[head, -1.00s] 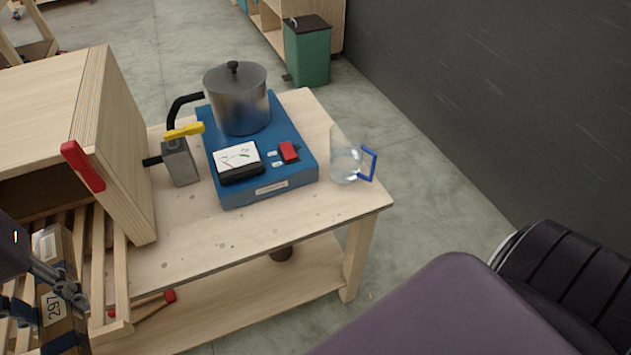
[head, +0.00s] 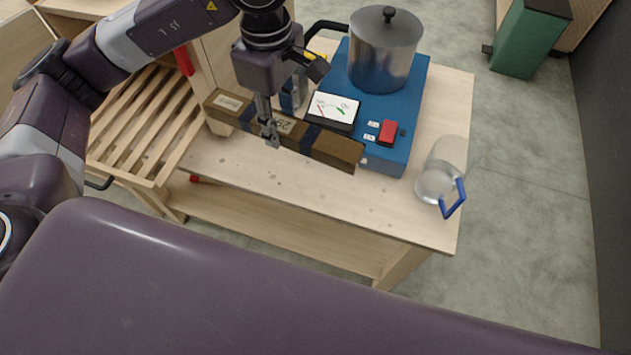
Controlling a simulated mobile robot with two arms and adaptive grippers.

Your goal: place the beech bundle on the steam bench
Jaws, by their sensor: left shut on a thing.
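The beech bundle (head: 335,148) is a long brown block of wood with dark blue straps and pale labels. My left gripper (head: 270,132) is shut on it near its middle, from above. The bundle lies level or nearly so over the near left part of the steam bench (head: 385,205), a pale plywood table. Its right end shows in front of the blue steamer base. I cannot tell whether the bundle touches the bench top. My right gripper is not in view.
A steel pot (head: 384,55) stands on the blue steamer base (head: 412,100) with a gauge and red switch. A clear jug (head: 440,172) with a blue handle stands at the right edge. A slatted rack (head: 140,125) is at left. The bench's front strip is bare.

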